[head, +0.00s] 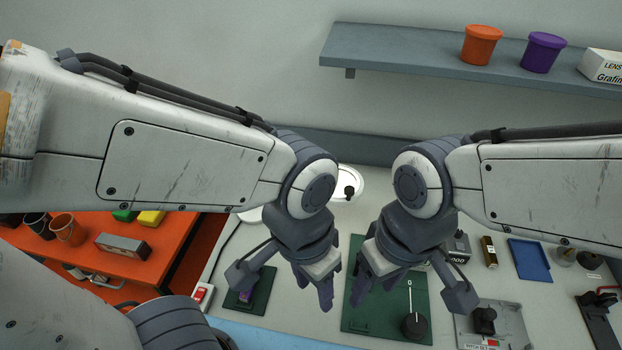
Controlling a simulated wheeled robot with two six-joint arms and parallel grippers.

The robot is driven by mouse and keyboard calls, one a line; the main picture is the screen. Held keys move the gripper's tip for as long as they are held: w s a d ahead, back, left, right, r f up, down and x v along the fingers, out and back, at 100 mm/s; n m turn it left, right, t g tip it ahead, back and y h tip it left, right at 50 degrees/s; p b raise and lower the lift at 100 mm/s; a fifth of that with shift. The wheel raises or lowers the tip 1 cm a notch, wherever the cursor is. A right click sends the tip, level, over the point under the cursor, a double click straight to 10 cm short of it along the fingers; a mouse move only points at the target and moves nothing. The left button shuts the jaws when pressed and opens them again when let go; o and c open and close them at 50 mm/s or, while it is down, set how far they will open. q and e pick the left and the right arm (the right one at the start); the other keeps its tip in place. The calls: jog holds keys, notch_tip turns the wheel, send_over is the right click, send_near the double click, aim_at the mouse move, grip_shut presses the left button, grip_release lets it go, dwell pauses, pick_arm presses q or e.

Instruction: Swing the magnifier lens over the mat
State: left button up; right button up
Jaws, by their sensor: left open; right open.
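A white round piece with a dark knob (347,184), which may be part of the magnifier, shows at the back of the table between my two wrists. My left arm partly covers it, and I cannot tell its lens. The large green mat (385,325) lies at the front middle, partly behind my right gripper. My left gripper (313,292) is open and empty above the table, left of the large mat. My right gripper (373,291) is open and empty above the large mat's left part.
A black-knobbed tool (414,326) lies on the large mat. A smaller green mat (262,295) is to its left. A grey plate (510,325) and blue tray (529,260) are right. An orange bench (165,250) stands left; a shelf (400,50) hangs behind.

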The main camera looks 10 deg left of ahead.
jog(key=w+a+r, duration=0.2)
jog(key=w, duration=0.3)
jog(key=w+a+r, duration=0.2)
jog(key=w+a, duration=0.1)
jog(key=w, duration=0.3)
notch_tip(320, 180, up, 2)
jog(key=m+h+b, duration=0.1)
jog(key=m, duration=0.1)
send_over(351, 189)
notch_tip(351, 189, down, 10)
jog(key=shift+a+r+p, duration=0.1)
jog(key=shift+a+p, duration=0.05)
jog(key=shift+p, duration=0.3)
grip_shut()
jog(key=shift+r, duration=0.1)
